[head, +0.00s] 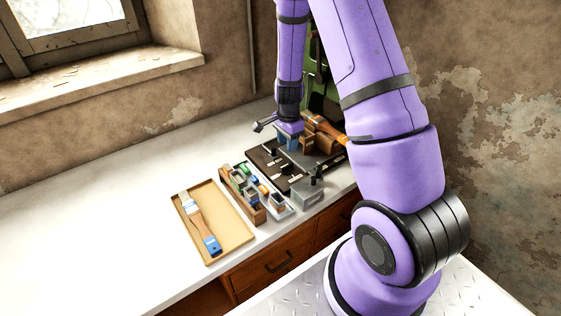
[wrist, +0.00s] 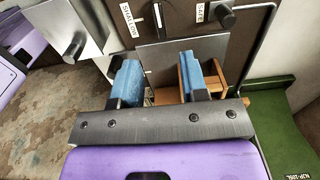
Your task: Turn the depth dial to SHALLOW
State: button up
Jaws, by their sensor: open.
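In the wrist view, a small dark dial (wrist: 158,16) with a white pointer line sits at the top edge, partly cut off, just right of a white SHALLOW label (wrist: 129,20). The pointer line runs roughly up and down in the picture, beside the label. My gripper (wrist: 153,82) is open, with its two blue fingertips apart and nothing gripped between them. The dial lies beyond the fingertips, apart from them. In the head view, my gripper (head: 288,142) hangs over the dark base plate (head: 262,157) of the press; the dial cannot be made out there.
A black knob (wrist: 222,15) stands beside a SAFE label (wrist: 200,12). A tan tray (head: 239,232) with a brush and a parts organiser (head: 240,192) stand left of the press. The counter's left side is clear.

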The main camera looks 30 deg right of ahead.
aim_at(287, 164)
notch_tip(287, 164, down, 10)
jog(key=shift+r, duration=0.15)
dwell(0.3)
grip_shut()
